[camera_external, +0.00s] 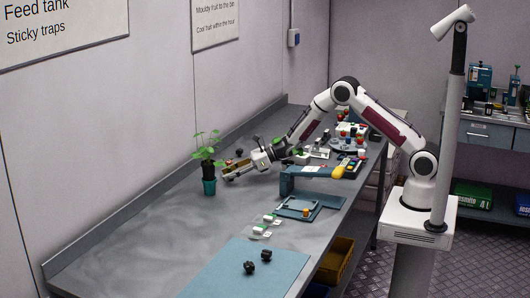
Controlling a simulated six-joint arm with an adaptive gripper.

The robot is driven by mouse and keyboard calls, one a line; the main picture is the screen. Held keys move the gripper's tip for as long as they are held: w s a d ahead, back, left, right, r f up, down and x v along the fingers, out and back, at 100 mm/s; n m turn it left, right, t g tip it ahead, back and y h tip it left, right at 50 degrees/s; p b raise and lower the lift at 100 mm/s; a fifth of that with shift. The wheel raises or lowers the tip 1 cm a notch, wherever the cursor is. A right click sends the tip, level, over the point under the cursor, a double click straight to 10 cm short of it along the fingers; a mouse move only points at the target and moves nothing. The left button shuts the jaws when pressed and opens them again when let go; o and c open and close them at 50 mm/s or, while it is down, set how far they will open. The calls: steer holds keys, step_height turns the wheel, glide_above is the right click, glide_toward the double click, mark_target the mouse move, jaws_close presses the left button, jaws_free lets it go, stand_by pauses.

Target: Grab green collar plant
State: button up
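A leafy green plant (207,146) stands upright in a dark pot (208,170) on the left side of the bench. The lower part of the pot is a teal cup or base (209,187). A green collar cannot be made out clearly at this size. My gripper (226,171) is just right of the dark pot, reaching toward it from the right at about pot height. Its two fingers look spread apart with nothing visible between them. Whether a fingertip touches the pot cannot be told.
Small white-and-green pieces (262,227) lie in front, then a blue mat (247,272) with dark knobs. Trays and berries crowd the bench's far end. The front-left bench is bare.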

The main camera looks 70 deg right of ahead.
steer(key=c, duration=1)
steer(key=shift+r, duration=5)
